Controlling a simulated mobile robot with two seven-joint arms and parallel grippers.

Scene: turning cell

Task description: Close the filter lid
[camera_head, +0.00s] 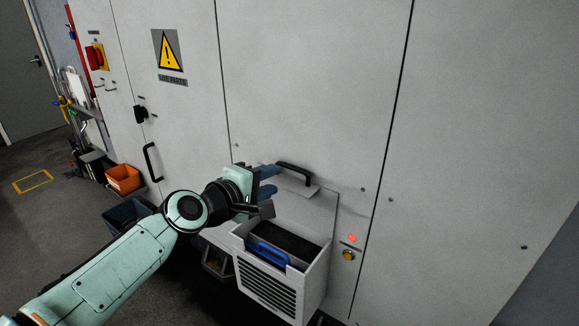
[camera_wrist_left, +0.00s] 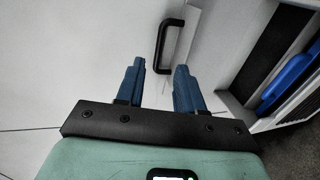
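The filter lid (camera_head: 326,205) stands raised against the grey cabinet front, above the open filter housing (camera_head: 270,288). Its black handle (camera_head: 297,173) is at the top, and it also shows in the left wrist view (camera_wrist_left: 170,45). A dark filter with a blue grip (camera_head: 267,255) sits inside the housing. My left gripper (camera_head: 268,182) is just left of the handle; in the left wrist view its two blue fingers (camera_wrist_left: 158,72) are apart with nothing between them, and the handle lies beyond the fingertips. My right gripper is not in view.
A red light (camera_head: 352,238) and a yellow button (camera_head: 348,255) are on the cabinet right of the housing. A black door handle (camera_head: 152,162) juts out at left. Orange (camera_head: 123,179) and dark bins (camera_head: 127,214) stand on the floor at left.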

